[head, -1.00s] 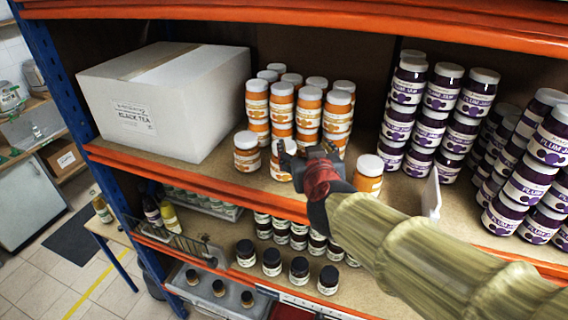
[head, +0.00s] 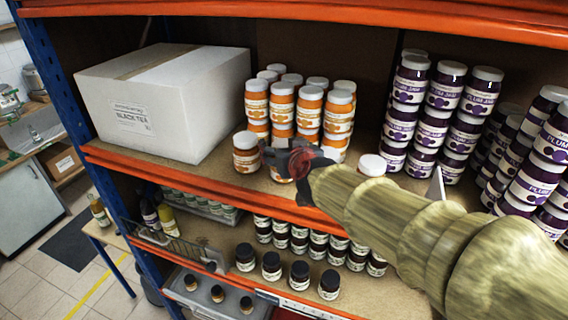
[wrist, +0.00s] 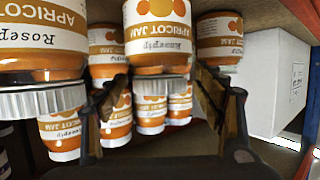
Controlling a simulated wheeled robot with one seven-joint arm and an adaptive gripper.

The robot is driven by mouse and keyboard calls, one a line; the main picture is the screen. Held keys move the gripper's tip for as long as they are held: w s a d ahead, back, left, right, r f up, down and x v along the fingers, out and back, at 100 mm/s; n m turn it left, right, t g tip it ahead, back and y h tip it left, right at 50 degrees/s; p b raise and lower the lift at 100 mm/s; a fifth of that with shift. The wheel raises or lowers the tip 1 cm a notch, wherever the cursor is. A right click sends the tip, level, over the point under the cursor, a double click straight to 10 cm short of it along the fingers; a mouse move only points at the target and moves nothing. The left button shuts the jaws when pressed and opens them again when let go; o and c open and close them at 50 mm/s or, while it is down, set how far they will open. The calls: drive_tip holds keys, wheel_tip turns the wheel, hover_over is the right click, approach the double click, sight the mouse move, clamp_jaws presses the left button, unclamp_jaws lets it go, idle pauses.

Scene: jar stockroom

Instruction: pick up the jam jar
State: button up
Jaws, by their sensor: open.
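Several apricot jam jars with orange contents and white lids stand on the upper shelf, some stacked two high. In the head view, one single jar (head: 246,152) stands at the front left, just left of my gripper (head: 268,157). Another front jar (head: 371,166) shows above my arm, mostly hidden. In the wrist view, where things look upside down, my gripper (wrist: 158,100) is open and empty. One apricot jar (wrist: 158,38) appears between its fingers, apart from them. A nearer-looking jar (wrist: 42,45) is at the left, and another (wrist: 221,35) is partly behind the right finger.
A white black-tea carton (head: 165,105) stands left of the apricot jars. Stacked plum jam jars (head: 433,132) stand to the right. The orange shelf edge (head: 215,187) runs below my gripper, and another orange beam (head: 330,12) is above. Dark-lidded jars (head: 271,265) stand lower down.

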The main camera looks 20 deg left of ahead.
drive_tip(key=shift+r, duration=0.1)
drive_tip(key=shift+c, duration=0.6)
drive_tip(key=c, duration=1.6)
clamp_jaws()
